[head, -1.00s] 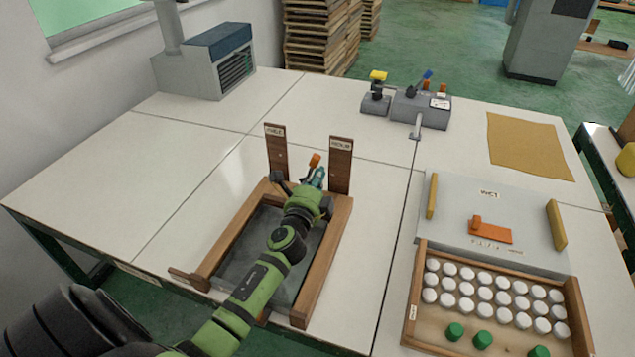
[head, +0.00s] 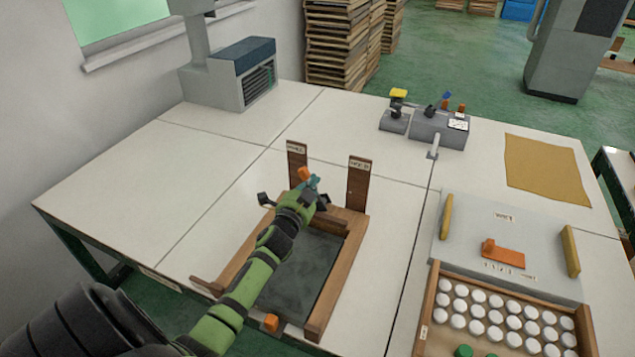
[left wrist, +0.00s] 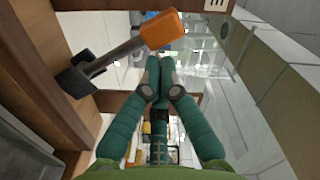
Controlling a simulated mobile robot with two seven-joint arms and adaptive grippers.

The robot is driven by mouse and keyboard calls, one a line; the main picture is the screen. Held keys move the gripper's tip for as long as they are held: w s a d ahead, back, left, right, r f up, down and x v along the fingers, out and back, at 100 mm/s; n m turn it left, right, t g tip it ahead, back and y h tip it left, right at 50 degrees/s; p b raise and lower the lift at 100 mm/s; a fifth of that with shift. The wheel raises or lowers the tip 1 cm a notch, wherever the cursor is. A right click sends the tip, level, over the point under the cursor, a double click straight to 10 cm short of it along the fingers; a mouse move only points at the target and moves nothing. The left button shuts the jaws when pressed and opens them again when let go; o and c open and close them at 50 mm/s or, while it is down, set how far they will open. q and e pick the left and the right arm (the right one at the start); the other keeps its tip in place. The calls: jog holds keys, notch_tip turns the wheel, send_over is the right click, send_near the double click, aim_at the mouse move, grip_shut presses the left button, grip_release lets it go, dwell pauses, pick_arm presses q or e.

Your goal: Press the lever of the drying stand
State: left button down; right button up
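The drying stand (head: 322,308) is a wooden frame around a dark grey panel, with two labelled brown posts at its back. A lever with an orange grip (head: 304,174) sits between the posts. In the left wrist view the lever's orange grip (left wrist: 161,28) ends a dark rod on a black mount, up and left of my fingers. My left gripper (head: 312,184) is just beside the orange grip in the head view. Its teal fingertips (left wrist: 160,72) meet, with nothing seen between them. I cannot tell whether they touch the lever. My right gripper is not in view.
A small orange block (head: 271,322) shows at the stand's front edge. To the right are a grey board (head: 470,222) with an orange piece and a wooden box (head: 429,318) of white-capped jars. Grey devices (head: 437,128) stand behind. The table left of the stand is clear.

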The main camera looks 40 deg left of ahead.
pick_arm(q)
jog(key=shift+s+a+n, duration=0.1)
jog(key=shift+a+n, duration=0.15)
jog(key=shift+n, duration=0.05)
jog(key=shift+f, duration=0.1)
jog(key=shift+s, duration=0.1)
dwell(0.4)
